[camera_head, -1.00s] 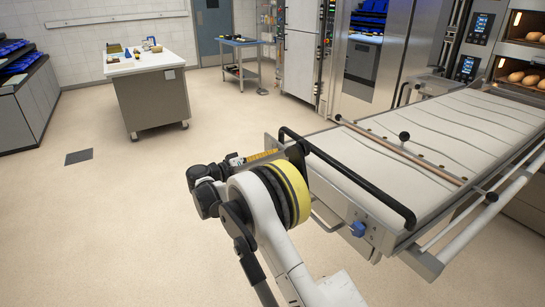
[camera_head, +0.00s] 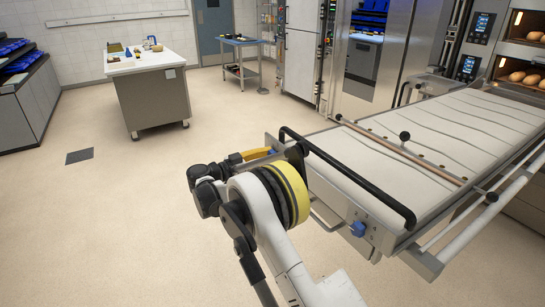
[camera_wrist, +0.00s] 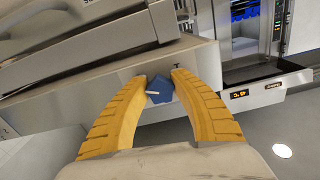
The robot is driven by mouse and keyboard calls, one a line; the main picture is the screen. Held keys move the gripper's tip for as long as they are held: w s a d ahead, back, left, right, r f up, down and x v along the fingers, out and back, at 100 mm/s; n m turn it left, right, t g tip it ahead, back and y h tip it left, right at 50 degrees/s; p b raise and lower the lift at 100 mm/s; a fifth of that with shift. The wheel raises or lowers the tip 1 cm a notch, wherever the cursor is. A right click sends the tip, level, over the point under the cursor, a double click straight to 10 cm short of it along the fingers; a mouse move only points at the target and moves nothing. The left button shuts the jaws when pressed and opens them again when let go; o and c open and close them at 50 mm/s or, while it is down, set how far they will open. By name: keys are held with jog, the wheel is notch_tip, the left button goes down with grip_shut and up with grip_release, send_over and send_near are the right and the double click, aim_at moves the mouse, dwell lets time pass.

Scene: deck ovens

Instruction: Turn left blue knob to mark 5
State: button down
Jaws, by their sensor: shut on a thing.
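The left blue knob (camera_wrist: 158,90) sits on the metal end panel of the loader, between the tips of my gripper (camera_wrist: 159,84) in the wrist view. My gripper's two ribbed yellow fingers are shut on it, one on each side. A pale pointer line on the knob lies nearly level in that view. No scale number is readable, so I cannot tell which mark it points at. In the head view my gripper (camera_head: 258,154) is at the loader's left corner, and the knob is mostly hidden there.
A second blue knob (camera_head: 358,229) is on the near end of the same panel. A black bar handle (camera_head: 350,178) runs above the panel beside my arm. The loader's pale belt (camera_head: 430,150) stretches right toward the ovens.

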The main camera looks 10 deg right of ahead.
jog(key=shift+m, duration=0.6)
jog(key=c, duration=1)
grip_release()
jog(key=shift+a, duration=0.1)
jog(key=v, duration=1.2)
